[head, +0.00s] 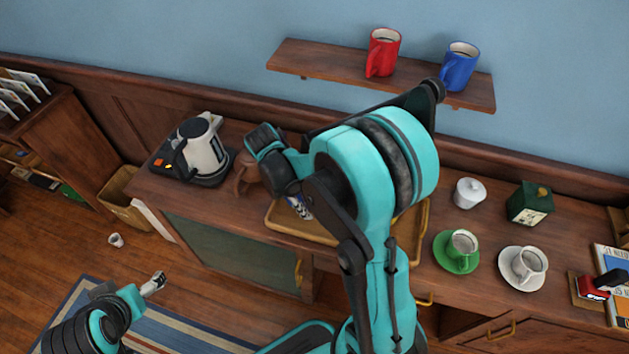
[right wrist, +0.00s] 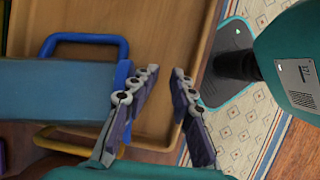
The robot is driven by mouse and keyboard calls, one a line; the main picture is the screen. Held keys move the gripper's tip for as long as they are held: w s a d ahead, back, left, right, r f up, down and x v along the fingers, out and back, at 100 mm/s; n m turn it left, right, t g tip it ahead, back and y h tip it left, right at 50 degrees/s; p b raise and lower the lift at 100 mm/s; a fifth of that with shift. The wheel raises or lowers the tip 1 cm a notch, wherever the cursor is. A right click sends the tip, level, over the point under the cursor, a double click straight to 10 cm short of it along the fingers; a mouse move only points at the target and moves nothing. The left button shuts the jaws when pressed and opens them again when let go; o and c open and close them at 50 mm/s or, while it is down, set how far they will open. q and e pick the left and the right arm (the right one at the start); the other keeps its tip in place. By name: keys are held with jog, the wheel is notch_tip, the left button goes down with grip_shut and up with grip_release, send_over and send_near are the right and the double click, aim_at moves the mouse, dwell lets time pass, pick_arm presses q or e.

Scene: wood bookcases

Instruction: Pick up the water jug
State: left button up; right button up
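A blue jug-like object (right wrist: 55,92) with a blue loop handle shows at the left of the right wrist view. It is over the wooden tray (right wrist: 180,30) and is probably the water jug. I cannot make it out in the head view, where my right arm covers much of the tray. My right gripper (right wrist: 166,71) is open, its fingers apart and nothing between them. The jug's blue rim is close to the left finger; contact is unclear. In the head view the right gripper (head: 299,207) is partly hidden. My left gripper (head: 154,283) is above the floor, away from the counter.
A kettle (head: 204,147) on a black base and a brown jug (head: 247,173) stand left of the tray. Two mugs stand on the shelf (head: 330,60).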

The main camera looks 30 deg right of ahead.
grip_shut()
grip_release()
jog(key=shift+r, duration=0.1)
